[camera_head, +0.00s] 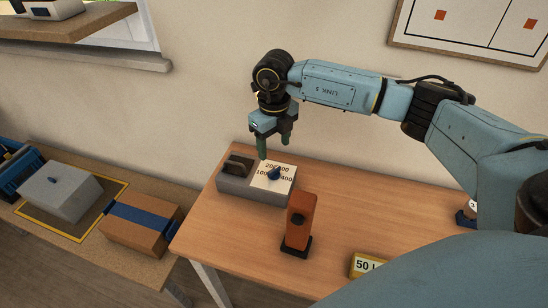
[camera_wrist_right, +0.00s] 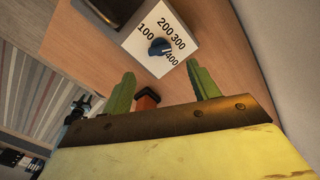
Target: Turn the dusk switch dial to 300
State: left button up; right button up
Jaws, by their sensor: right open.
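The dusk switch box (camera_head: 234,184) is grey and sits near the table's back left corner. Its white plate (camera_head: 284,186) is printed 100, 200, 300 and 400 around a dark blue dial (camera_head: 274,173). In the right wrist view the dial (camera_wrist_right: 159,47) has its narrow end towards the 400 side, but its exact setting is hard to read. My right gripper (camera_head: 273,150) is open and empty, with its green fingers just above and behind the dial. In the wrist view, the fingertips (camera_wrist_right: 160,72) are on either side below the plate, apart from the dial. My left gripper is not in view.
An orange upright device (camera_head: 299,222) on a black base stands in front of the box. A yellow "50" sign (camera_head: 367,265) lies near the front edge. A lower bench at left holds a grey box (camera_head: 62,190) and an orange-and-blue box (camera_head: 140,221). The wall is close behind.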

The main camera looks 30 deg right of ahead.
notch_tip(320, 180, up, 5)
jog(key=shift+r, duration=0.1)
dwell(0.6)
